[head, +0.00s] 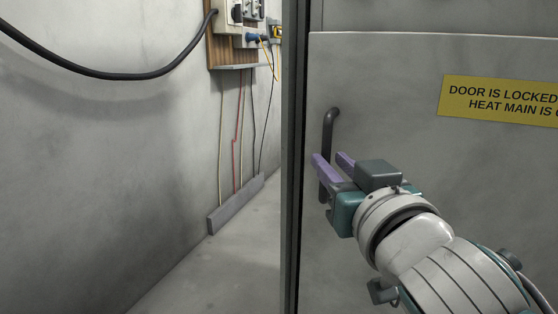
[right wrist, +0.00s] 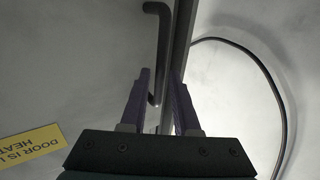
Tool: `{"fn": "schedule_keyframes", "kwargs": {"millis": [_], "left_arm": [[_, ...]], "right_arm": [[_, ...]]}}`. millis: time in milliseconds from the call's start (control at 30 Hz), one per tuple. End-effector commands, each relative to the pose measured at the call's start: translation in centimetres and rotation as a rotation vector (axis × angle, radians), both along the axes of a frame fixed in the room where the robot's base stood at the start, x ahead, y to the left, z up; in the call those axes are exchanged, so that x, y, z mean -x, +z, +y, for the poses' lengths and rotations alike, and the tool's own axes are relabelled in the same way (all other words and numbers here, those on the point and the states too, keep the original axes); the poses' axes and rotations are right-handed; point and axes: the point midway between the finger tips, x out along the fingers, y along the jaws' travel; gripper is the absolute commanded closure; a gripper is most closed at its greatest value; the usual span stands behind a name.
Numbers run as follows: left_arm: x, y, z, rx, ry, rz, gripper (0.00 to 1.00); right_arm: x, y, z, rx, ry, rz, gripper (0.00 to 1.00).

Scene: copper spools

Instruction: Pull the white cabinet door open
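The pale grey-white cabinet door (head: 400,80) fills the right of the head view, its left edge against a dark upright frame (head: 291,150). A dark bar handle (head: 331,130) stands upright near that edge; it also shows in the right wrist view (right wrist: 163,40). My right gripper (head: 332,157) is open, its purple fingers pointing at the handle. In the right wrist view the handle's lower part lies between the two fingers (right wrist: 161,75); contact cannot be told. The door looks flush with its frame. My left gripper is not in view.
A yellow sign (head: 505,100) is fixed on the door. Left of the frame, a concrete wall (head: 110,170) carries a black cable (head: 120,76) and a wooden board (head: 219,45) with electrical boxes and hanging wires. The floor (head: 225,260) there is clear.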

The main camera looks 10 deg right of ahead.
Motion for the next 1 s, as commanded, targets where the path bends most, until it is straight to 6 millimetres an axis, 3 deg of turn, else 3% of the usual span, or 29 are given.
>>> {"fn": "schedule_keyframes", "kwargs": {"millis": [200, 567, 833, 1000], "left_arm": [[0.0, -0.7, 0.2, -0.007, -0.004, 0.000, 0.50], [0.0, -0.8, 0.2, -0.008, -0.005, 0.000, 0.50], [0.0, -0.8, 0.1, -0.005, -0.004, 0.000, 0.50], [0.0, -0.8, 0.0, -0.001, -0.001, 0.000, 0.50]], "right_arm": [[-2.6, -0.1, 0.0, 0.001, 0.000, -0.001, 0.70], [-3.2, 0.0, -0.1, 0.000, -0.001, 0.000, 0.70], [-3.1, 0.0, -0.1, 0.000, -0.001, 0.001, 0.98], [-3.1, 0.0, -0.1, 0.000, -0.001, 0.000, 1.00]]}}
